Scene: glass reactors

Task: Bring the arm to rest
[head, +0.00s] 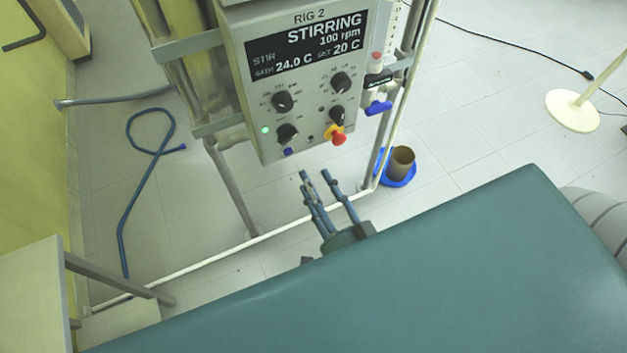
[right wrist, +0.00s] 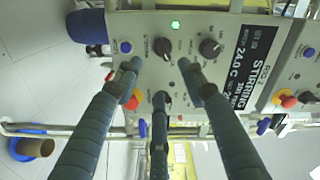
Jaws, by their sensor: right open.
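My right gripper (head: 318,183) shows at the middle of the head view, its blue-grey fingers pointing up toward the control box (head: 255,100) labelled RIG 2. The fingers are spread and empty. In the right wrist view my right gripper (right wrist: 160,75) has its fingers apart, with the control box (right wrist: 215,85) behind them. In the head view the fingers look apart from the box, but the exact gap cannot be judged. The display (head: 305,45) reads STIRRING, 100 rpm. My left gripper is not in view.
A pale frame rail (head: 215,255) runs along the floor below the box. A red-and-yellow stop button (head: 336,135) and blue valve handle (head: 378,108) stick out. A brown beaker (head: 402,162) stands in a blue dish (head: 384,178). A blue hose (head: 125,215) lies on the floor.

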